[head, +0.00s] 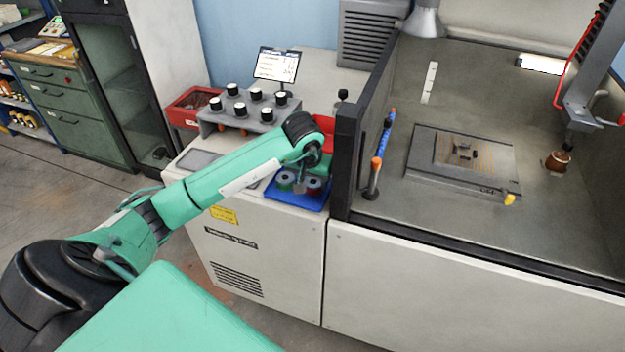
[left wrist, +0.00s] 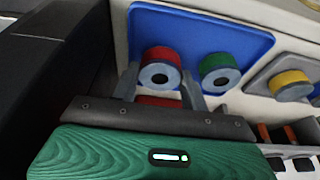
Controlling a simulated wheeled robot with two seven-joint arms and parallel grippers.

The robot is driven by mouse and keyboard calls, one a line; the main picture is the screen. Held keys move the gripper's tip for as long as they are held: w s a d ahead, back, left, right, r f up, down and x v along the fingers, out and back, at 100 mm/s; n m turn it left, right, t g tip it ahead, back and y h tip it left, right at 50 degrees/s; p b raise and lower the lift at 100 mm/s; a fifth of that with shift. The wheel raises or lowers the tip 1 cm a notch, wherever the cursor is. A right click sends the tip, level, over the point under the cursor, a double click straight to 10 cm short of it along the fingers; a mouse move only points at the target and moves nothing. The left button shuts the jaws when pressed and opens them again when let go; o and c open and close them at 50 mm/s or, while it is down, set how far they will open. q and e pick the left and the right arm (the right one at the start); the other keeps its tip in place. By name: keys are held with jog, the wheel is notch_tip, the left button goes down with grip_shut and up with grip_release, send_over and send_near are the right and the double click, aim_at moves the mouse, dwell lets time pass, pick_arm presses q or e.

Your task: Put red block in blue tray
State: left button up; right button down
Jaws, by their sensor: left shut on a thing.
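The red block (head: 314,186) is a short round piece with a grey end. It is within the outline of the blue tray (head: 309,204), right of a similar green block (head: 286,178). The left wrist view shows the red block (left wrist: 160,55), the green block (left wrist: 219,64) and the blue tray (left wrist: 196,29). My left gripper (left wrist: 160,82) is over the tray with its fingers on both sides of the red block, shut on it. I cannot tell whether the block touches the tray floor. My right gripper is in neither view.
A dark-framed enclosure (head: 343,160) stands close right of the tray. A grey rack (head: 243,122) with several black-and-white knobs and a red bin (head: 190,108) are behind to the left. A grey tray with a yellow block (left wrist: 291,82) lies beside the blue tray.

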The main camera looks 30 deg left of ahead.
pick_arm(q)
jog(key=shift+f, duration=0.35)
jog(key=shift+f, duration=0.2)
jog(key=o, duration=1.1)
jog(key=shift+o, duration=1.1)
